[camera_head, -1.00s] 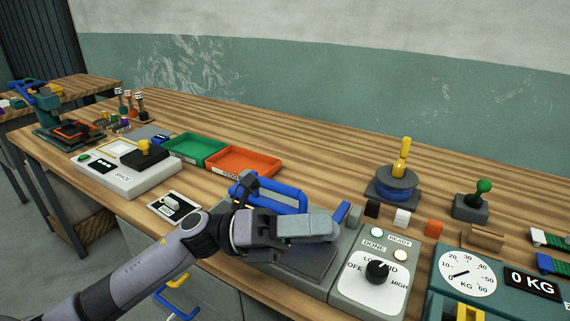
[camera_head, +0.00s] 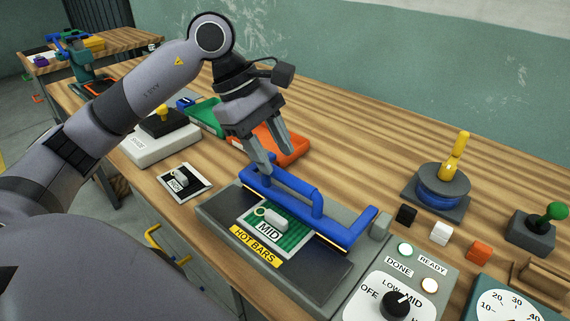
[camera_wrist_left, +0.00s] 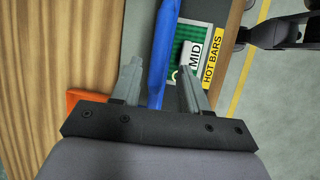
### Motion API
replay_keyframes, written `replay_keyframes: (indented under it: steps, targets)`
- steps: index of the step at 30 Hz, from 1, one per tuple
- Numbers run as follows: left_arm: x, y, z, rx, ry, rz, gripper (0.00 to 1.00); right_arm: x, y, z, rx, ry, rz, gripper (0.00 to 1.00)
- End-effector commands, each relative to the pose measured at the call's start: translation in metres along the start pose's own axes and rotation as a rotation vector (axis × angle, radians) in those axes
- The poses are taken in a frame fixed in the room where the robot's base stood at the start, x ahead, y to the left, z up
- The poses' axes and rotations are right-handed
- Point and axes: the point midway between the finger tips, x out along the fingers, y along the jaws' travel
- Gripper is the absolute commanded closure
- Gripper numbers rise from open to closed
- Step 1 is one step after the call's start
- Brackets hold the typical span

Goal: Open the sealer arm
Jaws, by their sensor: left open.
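The sealer (camera_head: 325,280) is a grey unit on the wooden bench with a blue sealer arm (camera_head: 350,234) that carries a raised blue grip bar. The arm lies low across the unit, beside a green mat with a "MID" card and a yellow "HOT BARS" label. My left gripper (camera_head: 276,160) is open, pointing down at the far left end of the blue arm. In the left wrist view the blue bar (camera_wrist_left: 164,50) runs between the two open fingers (camera_wrist_left: 159,78); I cannot tell whether they touch it. My right gripper is not in view.
A control box with a dial (camera_head: 396,304) and lamps adjoins the sealer on the right. An orange tray (camera_head: 297,144) and a green tray (camera_head: 205,114) stand behind my gripper. Small black, white and orange cubes (camera_head: 440,233) lie to the right.

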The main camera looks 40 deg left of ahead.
Motion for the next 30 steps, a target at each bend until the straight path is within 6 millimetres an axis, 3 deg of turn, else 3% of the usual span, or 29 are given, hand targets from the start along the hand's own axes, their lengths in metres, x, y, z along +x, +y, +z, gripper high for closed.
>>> replay_keyframes:
  steps: [7,18,22,30]
  targets:
    - [0.034,0.0,0.001,0.0,-0.004,-0.002,0.56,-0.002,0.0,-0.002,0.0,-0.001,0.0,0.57]
    - [0.041,0.0,0.001,0.0,-0.004,0.0,0.56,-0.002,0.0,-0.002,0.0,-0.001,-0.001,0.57]
    - [0.041,0.0,0.001,0.0,-0.004,0.0,0.98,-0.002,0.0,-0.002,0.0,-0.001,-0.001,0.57]
    - [0.04,0.002,0.001,-0.001,-0.005,0.001,1.0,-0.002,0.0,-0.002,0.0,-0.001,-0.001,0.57]
